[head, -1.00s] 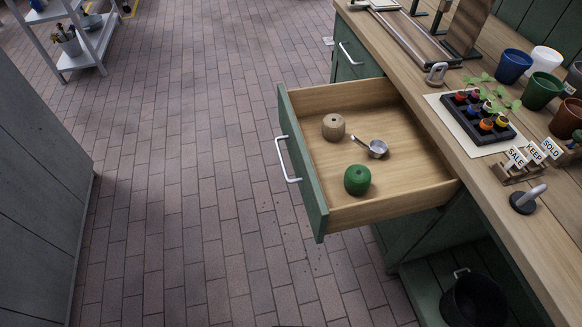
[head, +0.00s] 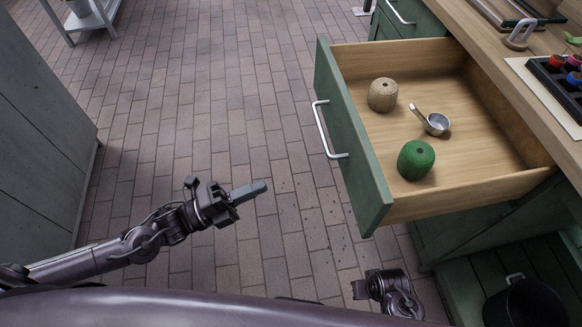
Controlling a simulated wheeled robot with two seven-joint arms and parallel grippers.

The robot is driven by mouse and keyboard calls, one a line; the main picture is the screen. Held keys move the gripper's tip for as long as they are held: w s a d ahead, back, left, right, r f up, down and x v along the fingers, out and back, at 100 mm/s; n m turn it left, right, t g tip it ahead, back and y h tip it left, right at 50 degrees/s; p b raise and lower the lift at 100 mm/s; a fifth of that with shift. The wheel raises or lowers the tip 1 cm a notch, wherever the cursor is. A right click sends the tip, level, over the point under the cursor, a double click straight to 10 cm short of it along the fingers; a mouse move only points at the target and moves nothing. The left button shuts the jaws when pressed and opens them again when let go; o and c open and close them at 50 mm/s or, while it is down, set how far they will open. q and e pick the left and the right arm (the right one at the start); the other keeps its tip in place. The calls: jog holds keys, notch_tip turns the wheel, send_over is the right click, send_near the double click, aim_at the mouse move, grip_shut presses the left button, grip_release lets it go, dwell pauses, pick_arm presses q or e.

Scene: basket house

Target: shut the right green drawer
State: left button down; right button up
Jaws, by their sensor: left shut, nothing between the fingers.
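The green drawer (head: 350,150) stands pulled far out from the wooden counter, with a white bar handle (head: 327,130) on its front. In it lie a tan twine spool (head: 382,95), a green twine spool (head: 416,160) and a small metal scoop (head: 433,122). My left gripper (head: 262,187) is shut and empty, over the brick floor to the left of the drawer front and apart from it. Part of my right arm with its gripper end (head: 362,289) shows low in the picture, below the drawer's near corner; its fingers are not clear.
A second green drawer (head: 410,18), farther back, is closed. The counter top (head: 500,75) carries a tray of small pots (head: 560,80) at right. A black bucket (head: 525,303) sits on the low shelf beneath. A grey cabinet (head: 40,150) stands at left; brick floor between is clear.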

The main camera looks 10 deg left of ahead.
pick_arm(q)
jog(key=x, duration=1.3)
jog(key=shift+d, duration=0.35)
jog(key=shift+w+d, duration=0.1)
